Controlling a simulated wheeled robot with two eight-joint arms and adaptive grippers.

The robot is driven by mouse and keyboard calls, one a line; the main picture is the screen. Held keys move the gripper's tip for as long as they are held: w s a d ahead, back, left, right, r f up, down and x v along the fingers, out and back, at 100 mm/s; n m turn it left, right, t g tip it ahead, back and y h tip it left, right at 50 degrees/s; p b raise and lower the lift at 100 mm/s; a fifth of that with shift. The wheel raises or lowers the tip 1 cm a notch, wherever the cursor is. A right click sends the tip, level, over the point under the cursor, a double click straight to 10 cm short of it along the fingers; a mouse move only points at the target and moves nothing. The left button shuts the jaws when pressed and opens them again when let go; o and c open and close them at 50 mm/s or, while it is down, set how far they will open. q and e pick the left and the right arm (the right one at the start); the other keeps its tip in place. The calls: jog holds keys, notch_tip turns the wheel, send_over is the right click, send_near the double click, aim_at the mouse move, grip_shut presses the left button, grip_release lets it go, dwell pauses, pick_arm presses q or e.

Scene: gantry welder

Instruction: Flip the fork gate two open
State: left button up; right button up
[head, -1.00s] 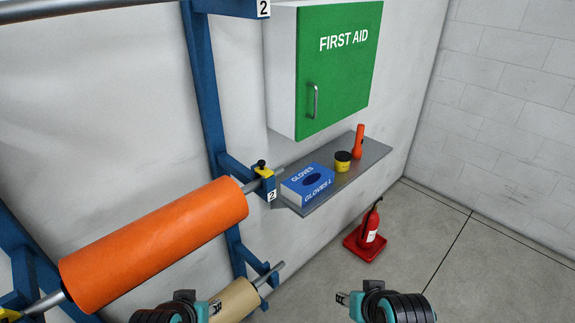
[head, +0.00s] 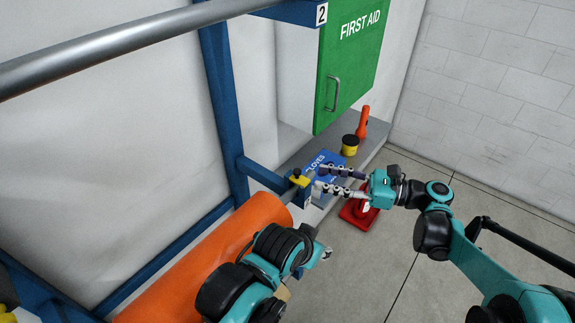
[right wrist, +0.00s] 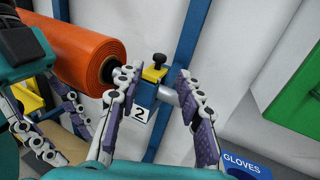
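Fork gate two is a small yellow latch with a black knob (head: 298,177) on the blue bracket marked 2, at the far end of the orange roll (head: 205,262). It lies across the top of the bracket, over the roll's metal shaft. It also shows in the right wrist view (right wrist: 153,72). My right gripper (head: 318,179) is open and empty, its fingertips just right of the gate; in the right wrist view the gate appears between them. I cannot tell whether they touch it. My left gripper (right wrist: 62,122) looks open and empty below the orange roll; the head view mostly hides it.
A shelf (head: 372,157) behind my right gripper holds a blue gloves box (head: 326,160), a yellow tub (head: 350,145) and an orange torch (head: 362,122). The green first aid cabinet (head: 350,70) hangs above. A bare steel bar (head: 130,40) crosses the upper left.

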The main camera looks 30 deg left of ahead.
aim_at(297, 171)
jog(key=x, duration=0.7)
jog(key=shift+s+a+b, duration=0.15)
jog(key=shift+a+b, duration=0.2)
grip_shut()
